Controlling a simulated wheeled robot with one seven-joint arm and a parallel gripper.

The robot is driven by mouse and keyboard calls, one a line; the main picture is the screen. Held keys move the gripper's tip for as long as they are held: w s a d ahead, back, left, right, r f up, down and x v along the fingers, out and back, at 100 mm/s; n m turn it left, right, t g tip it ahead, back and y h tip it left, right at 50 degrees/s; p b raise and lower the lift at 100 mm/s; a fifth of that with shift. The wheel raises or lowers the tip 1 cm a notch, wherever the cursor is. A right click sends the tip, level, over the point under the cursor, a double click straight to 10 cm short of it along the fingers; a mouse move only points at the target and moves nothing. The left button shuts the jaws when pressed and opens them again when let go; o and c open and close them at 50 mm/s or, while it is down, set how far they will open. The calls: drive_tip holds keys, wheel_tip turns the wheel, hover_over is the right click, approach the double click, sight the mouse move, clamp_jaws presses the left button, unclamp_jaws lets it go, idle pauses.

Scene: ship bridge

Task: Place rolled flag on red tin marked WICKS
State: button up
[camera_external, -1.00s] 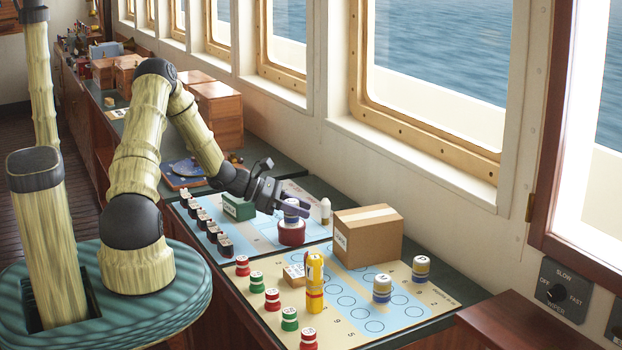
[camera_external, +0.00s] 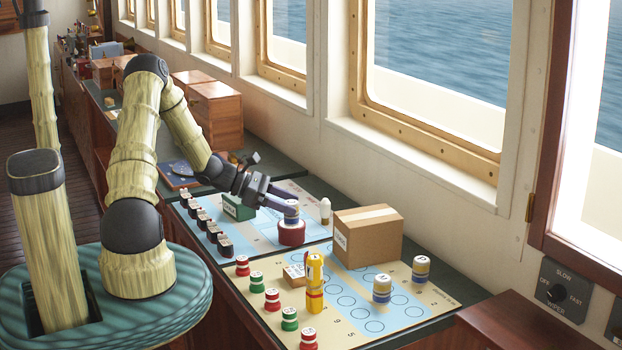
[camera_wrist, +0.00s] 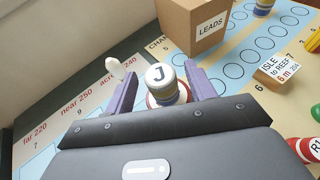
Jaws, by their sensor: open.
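The rolled flag (camera_external: 291,208) is a short upright roll with a white cap and blue and tan bands. It stands on top of the red tin (camera_external: 291,235) on the blue chart. In the wrist view the flag's cap reads J (camera_wrist: 159,74), and a bit of the red tin's rim (camera_wrist: 151,101) shows below it. No WICKS marking is readable. My gripper (camera_wrist: 159,70) is open, with one purple finger on each side of the flag. In the external view my gripper (camera_external: 283,205) reaches in from the left at the flag's height.
A cardboard box marked LEADS (camera_wrist: 205,25) stands right of the tin. A white peg (camera_external: 325,211) is behind it and a green box (camera_external: 239,207) to its left. A yellow bottle (camera_external: 314,283), banded rolls (camera_external: 382,288) and red and green pieces (camera_external: 272,299) stand on the nearer chart.

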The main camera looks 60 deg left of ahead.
drive_tip(key=b+v, duration=0.1)
drive_tip(key=v, duration=0.7)
drive_tip(key=shift+s, duration=0.3)
drive_tip(key=shift+a+r, duration=0.1)
drive_tip(key=s+d+m+g+y, duration=0.1)
drive_tip(key=s+d+m+g, duration=0.1)
drive_tip(key=d+m+g, duration=1.3)
drive_tip(key=s+d+r+m+t+y, duration=0.2)
drive_tip(key=s+d+m+t+y, duration=0.1)
drive_tip(key=d+m, duration=0.4)
drive_tip(key=s+d+r+m+t+y, duration=0.2)
drive_tip(key=s+d+m+t+y, duration=0.1)
drive_tip(key=d+m, duration=0.4)
drive_tip(key=shift+d+m, duration=0.3)
drive_tip(key=shift+d, duration=0.6)
